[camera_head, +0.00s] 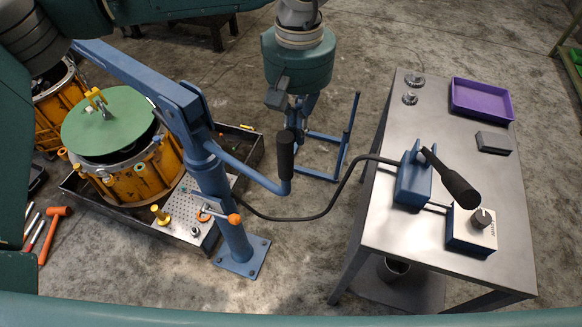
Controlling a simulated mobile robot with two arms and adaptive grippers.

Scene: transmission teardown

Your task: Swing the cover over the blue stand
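The cover, a round green disc (85,128) with a yellow fitting (95,98) on top, is above the orange housing (150,178) at left. The housing's dark opening shows past the disc's right edge; I cannot tell whether they touch. The blue crane's boom (140,78) points up-left past the cover, and its black handle (286,156) sticks up at right. The blue stand (342,150) is an open frame on the floor, with nothing seen on it. My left gripper (297,112) is just above and behind the handle; its fingers are too dark to read. My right gripper is not in view.
The crane post (235,243) is bolted to the floor beside a low tray (85,203). A metal table (384,248) at right holds a purple tray (482,99) and a control box (472,238). A black cable runs between post and table. Tools lie at lower left.

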